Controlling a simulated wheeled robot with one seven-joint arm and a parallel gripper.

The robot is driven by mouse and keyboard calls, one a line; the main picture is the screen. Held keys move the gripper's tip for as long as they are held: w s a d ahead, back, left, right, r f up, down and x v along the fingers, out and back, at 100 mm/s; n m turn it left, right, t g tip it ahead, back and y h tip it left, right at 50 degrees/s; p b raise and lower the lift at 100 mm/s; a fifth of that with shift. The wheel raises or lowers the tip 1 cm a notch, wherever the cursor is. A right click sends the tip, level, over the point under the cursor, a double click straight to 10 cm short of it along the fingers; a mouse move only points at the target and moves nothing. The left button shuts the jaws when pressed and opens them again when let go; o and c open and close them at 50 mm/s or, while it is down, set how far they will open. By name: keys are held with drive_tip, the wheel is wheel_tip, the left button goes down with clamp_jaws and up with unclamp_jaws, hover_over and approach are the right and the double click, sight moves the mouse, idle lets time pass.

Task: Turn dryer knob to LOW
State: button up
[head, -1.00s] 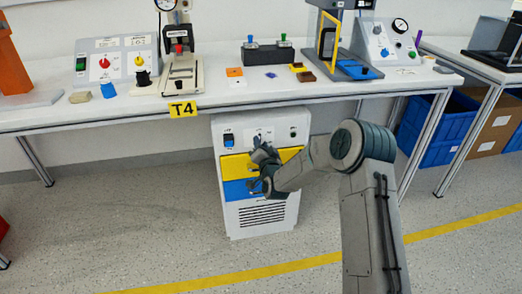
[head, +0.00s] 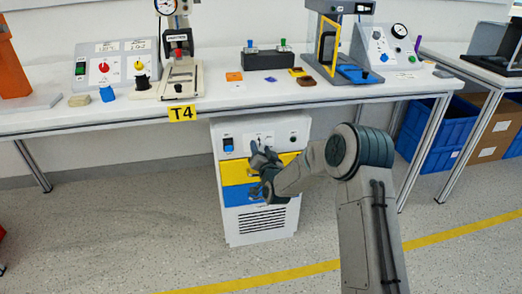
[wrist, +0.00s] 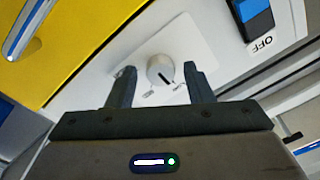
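The dryer (head: 258,222) is a white cabinet with a yellow and a blue drawer front, standing under the table. In the wrist view its knob (wrist: 160,68) is a round whitish dial with a dark pointer mark, on a pale plate with small labels too blurred to read. My gripper (wrist: 160,76) is open, with one finger on each side of the knob; I cannot tell whether either finger touches it. In the head view my gripper (head: 256,152) is at the dryer's upper panel and hides most of the knob.
A round dial (head: 293,139) is to the right. The table (head: 330,98) overhangs the dryer. The floor in front is clear.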

drive_tip(key=shift+s, duration=0.1)
drive_tip(key=p+v, duration=0.2)
drive_tip(key=v, duration=1.1)
drive_tip(key=shift+s, duration=0.35)
drive_tip(key=s+d+r+n+g+h+p, duration=0.1)
drive_tip(key=s+d+r+g+p, duration=0.15)
drive_tip(key=r+p, duration=0.35)
drive_tip(key=s+d+r+n+g+h+p, duration=0.1)
drive_tip(key=s+d+r+g+p, duration=0.15)
drive_tip(key=r+p, duration=0.4)
drive_tip(key=s+d+r+n+g+h+p, duration=0.1)
drive_tip(key=d+r+g+p, duration=0.15)
drive_tip(key=r, duration=0.65)
drive_tip(key=s+d+r+g+h+p, duration=0.1)
drive_tip(key=s+d+r+g+p, duration=0.2)
drive_tip(key=s+r+p, duration=0.4)
drive_tip(key=s+d+r+g+h+p, duration=0.1)
drive_tip(key=s+d+r+g+p, duration=0.3)
drive_tip(key=s+r, duration=0.9)
drive_tip(key=s+d+p, duration=0.2)
drive_tip(key=s+p, duration=0.2)
drive_tip(key=s, duration=0.1)
drive_tip(key=shift+s+d+h, duration=0.25)
drive_tip(key=shift+s+h, duration=0.05)
drive_tip(key=shift+h, duration=0.1)
